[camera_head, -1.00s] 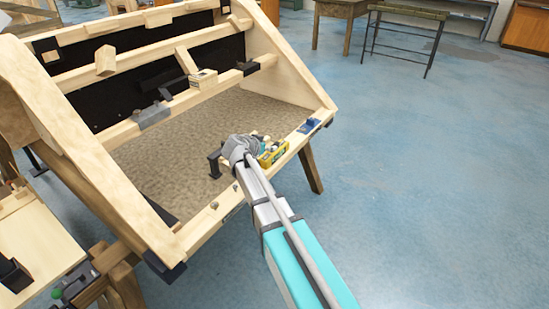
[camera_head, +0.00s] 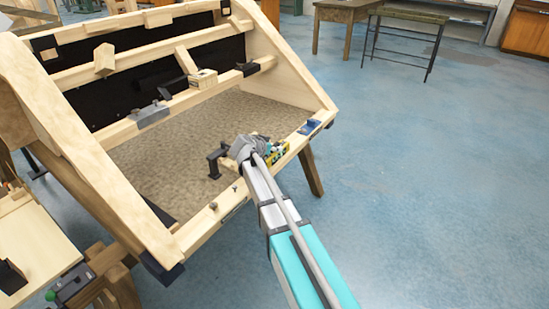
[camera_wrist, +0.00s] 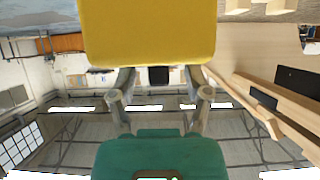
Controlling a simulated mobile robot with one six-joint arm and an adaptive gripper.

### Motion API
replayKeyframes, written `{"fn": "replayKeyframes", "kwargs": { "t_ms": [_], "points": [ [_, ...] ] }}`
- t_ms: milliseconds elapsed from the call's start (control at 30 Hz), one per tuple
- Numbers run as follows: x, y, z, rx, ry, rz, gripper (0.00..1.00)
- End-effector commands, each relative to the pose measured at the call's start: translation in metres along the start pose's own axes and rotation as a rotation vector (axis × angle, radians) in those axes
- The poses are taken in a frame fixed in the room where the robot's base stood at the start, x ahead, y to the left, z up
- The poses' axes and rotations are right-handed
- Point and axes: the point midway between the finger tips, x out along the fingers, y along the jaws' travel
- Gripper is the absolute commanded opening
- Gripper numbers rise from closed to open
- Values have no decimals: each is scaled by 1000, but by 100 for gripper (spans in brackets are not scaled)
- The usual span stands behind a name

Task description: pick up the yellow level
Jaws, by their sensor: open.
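The yellow level (camera_head: 277,154) sits at the front wooden rail of the frame in the head view, partly hidden behind my gripper and wrist. In the wrist view a large yellow face, which looks like the level (camera_wrist: 148,32), fills the upper middle, very close to the fingers. My gripper (camera_wrist: 160,78) is open, its two fingers spread apart just below the yellow face. In the head view my gripper (camera_head: 243,150) is at the rail, against the left side of the level. I cannot tell whether the fingers touch it.
The wooden bodyframe (camera_head: 295,85) has slanted side beams and cross rails around a brown textured panel (camera_head: 180,160). A small blue item (camera_head: 309,127) lies on the front rail to the right. A black bracket (camera_head: 216,160) stands left of my gripper. Open blue floor (camera_head: 430,200) lies to the right.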

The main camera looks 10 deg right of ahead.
Motion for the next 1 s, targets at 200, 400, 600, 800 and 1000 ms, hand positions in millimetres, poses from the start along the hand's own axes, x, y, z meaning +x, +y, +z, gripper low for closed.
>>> {"fn": "replayKeyframes", "kwargs": {
  "t_ms": [200, 400, 600, 800, 1000],
  "points": [
    [14, 0, 0, 0, 0, 0, 63],
    [13, 0, 0, 0, 0, -1, 63],
    [13, 0, 0, 0, 0, 0, 63],
    [13, 0, 0, 0, 0, 0, 50],
    [13, 0, 0, 0, 0, 0, 13]
  ]
}}
